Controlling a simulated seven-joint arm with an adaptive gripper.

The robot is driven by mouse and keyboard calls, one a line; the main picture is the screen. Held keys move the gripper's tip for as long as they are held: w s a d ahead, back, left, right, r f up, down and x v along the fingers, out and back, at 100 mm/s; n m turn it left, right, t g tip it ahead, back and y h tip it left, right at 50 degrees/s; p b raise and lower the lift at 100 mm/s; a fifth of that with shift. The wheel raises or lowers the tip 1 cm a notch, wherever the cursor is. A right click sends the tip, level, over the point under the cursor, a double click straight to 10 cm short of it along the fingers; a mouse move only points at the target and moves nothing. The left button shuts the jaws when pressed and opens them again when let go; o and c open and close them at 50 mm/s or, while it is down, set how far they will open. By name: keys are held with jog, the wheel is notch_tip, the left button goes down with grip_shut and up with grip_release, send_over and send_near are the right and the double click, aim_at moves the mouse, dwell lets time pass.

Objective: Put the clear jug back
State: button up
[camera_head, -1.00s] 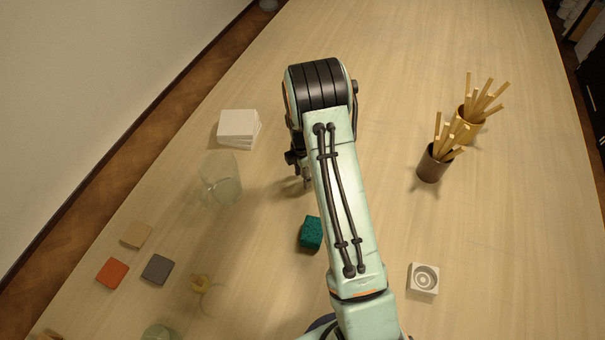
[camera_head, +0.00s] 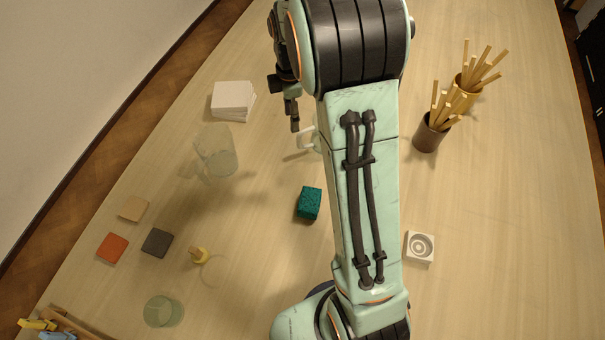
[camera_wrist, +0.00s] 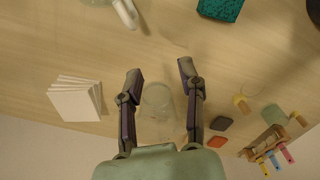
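A clear glass vessel (camera_head: 216,152) stands upright on the table, left of my gripper (camera_head: 292,122) in the head view. In the wrist view a clear vessel (camera_wrist: 158,105) shows beyond and between the fingers. My gripper (camera_wrist: 160,71) is open and empty, held above the table. A second vessel shows a pale handle (camera_head: 307,139) beside my arm, which hides most of its body. Its handle (camera_wrist: 125,13) is at the top of the wrist view, with its body cut off. I cannot tell for certain which vessel is the clear jug.
White tiles (camera_head: 232,100) are stacked behind the glass. Stick pots (camera_head: 430,134) and a white block (camera_head: 420,247) are right. The table's far part is clear.

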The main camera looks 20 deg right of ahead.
jog(key=s+a+r+m, duration=0.2)
jog(key=s+m, duration=0.3)
jog(key=s, duration=0.3)
jog(key=s+a+r+m, duration=0.2)
jog(key=s+a+m, duration=0.2)
jog(key=s, duration=0.4)
jog(key=s+a+r+m, duration=0.3)
jog(key=s+m, duration=0.2)
jog(key=s, duration=0.3)
jog(key=shift+s+m+y, duration=0.3)
jog(key=shift+m, duration=0.1)
